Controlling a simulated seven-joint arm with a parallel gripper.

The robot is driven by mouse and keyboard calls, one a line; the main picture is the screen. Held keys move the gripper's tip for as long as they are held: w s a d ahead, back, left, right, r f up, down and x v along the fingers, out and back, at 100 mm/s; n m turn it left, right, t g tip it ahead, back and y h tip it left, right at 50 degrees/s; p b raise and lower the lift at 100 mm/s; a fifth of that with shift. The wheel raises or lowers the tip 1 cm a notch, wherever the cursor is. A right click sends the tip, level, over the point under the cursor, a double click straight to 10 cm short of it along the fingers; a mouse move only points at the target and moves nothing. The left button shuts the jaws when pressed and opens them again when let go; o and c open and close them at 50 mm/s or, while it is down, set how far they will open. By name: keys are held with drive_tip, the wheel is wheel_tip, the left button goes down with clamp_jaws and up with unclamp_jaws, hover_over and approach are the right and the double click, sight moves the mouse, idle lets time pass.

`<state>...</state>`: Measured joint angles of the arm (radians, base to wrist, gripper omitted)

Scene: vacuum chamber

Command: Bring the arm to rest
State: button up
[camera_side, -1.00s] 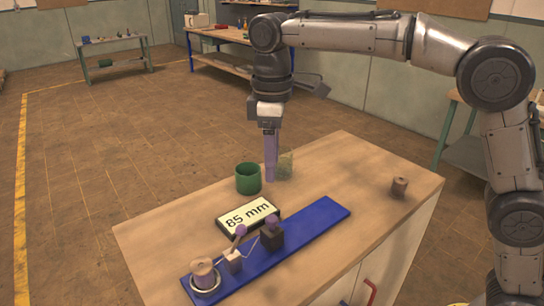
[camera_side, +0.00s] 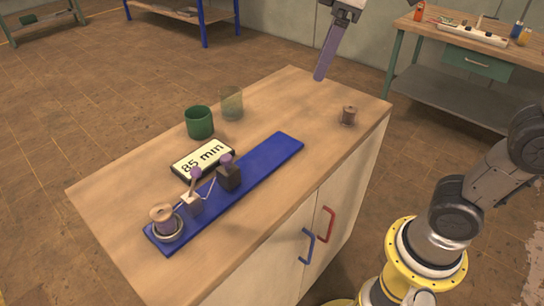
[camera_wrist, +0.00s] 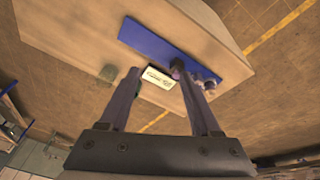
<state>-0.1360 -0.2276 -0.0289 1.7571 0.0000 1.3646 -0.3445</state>
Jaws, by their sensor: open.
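My gripper (camera_side: 320,78) hangs in the air above the far edge of the wooden cabinet top (camera_side: 300,100), near the top of the side view. In the wrist view its two purple-grey fingers (camera_wrist: 160,74) stand apart with nothing held between them. Most of my arm's upper part is out of the side view. The cabinet top shows beyond the fingers in the wrist view, clear of them.
The cabinet top holds a green cup (camera_side: 199,123), a translucent glass (camera_side: 232,104), an "85 mm" sign (camera_side: 203,159), and a blue board (camera_side: 270,158) with a ringed spool (camera_side: 163,217) and small blocks. A workbench (camera_side: 470,50) stands behind.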

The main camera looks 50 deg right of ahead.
drive_tip(key=s+d+f+m+t, duration=0.1)
drive_tip(key=s+d+f+m, duration=0.1)
drive_tip(key=s+f, duration=0.4)
drive_tip(key=s+d+f+m+t, duration=0.1)
drive_tip(key=s+d+f+m, duration=0.1)
drive_tip(key=s+f, duration=0.4)
drive_tip(key=shift+f+m, duration=0.55)
drive_tip(key=shift+m, duration=0.25)
